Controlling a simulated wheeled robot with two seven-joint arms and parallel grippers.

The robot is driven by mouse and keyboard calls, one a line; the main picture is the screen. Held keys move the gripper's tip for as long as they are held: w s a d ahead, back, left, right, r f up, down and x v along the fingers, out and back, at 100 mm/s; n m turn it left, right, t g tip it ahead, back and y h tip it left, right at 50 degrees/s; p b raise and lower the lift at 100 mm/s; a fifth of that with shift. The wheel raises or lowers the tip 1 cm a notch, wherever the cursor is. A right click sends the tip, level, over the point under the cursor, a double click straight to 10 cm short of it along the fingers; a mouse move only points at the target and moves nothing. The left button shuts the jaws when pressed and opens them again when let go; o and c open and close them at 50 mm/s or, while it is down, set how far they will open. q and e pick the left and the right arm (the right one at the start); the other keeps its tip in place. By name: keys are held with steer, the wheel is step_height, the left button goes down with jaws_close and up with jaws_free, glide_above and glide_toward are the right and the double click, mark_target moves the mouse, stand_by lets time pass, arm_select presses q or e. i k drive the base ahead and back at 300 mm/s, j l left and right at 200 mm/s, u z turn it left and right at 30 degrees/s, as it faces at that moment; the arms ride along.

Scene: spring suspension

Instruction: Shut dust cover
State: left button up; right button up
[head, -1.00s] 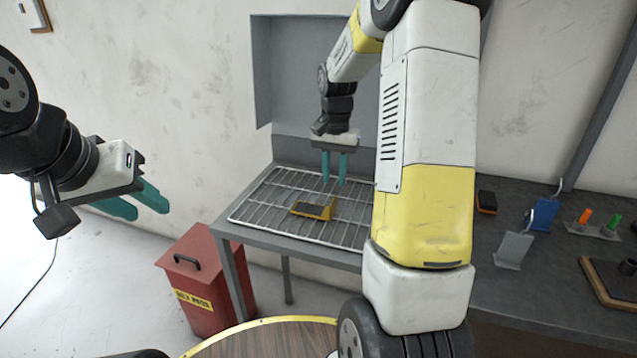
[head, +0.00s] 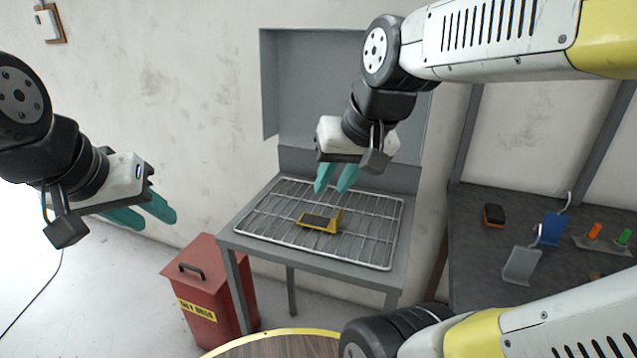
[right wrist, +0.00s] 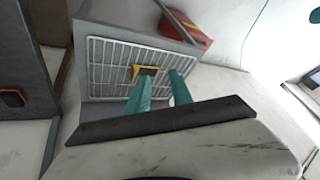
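No part is clearly recognisable as the dust cover. A large grey hood-like panel (head: 315,85) stands upright against the wall behind the wire-rack table (head: 240,205). A small yellow and dark block (head: 322,220) lies on the rack; it also shows in the right wrist view (right wrist: 146,71). My right gripper (head: 334,188) hangs above the back of the rack, in front of the panel, its teal fingers apart and empty. These fingers (right wrist: 162,88) show in the right wrist view too. My left gripper (head: 156,220) is at the far left, fingers apart and empty, away from the table.
A red bin (head: 210,285) stands on the floor left of the table. A dark bench (head: 480,240) at the right holds an orange-black block (head: 493,215), a blue holder (head: 551,230) and a grey holder (head: 521,265). A round wooden top (head: 285,345) is at the bottom.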

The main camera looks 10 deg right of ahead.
mark_target(308, 74)
steer(key=i+j+z, duration=0.25)
steer(key=i+j, duration=0.15)
steer(key=j, duration=0.25)
steer(key=i+j+z, duration=0.1)
steer(key=j, duration=0.25)
steer(key=i+j+z, duration=0.1)
steer(key=i+j, duration=0.15)
steer(key=j, duration=0.15)
steer(key=i+j+z, duration=0.15)
steer(key=j, duration=0.2)
steer(key=i+j+z, duration=0.1)
steer(key=j, duration=0.3)
steer(key=i+j+z, duration=0.1)
steer(key=j, duration=0.3)
steer(key=i+j+z, duration=0.1)
steer(key=j, duration=0.35)
steer(key=i, duration=0.1)
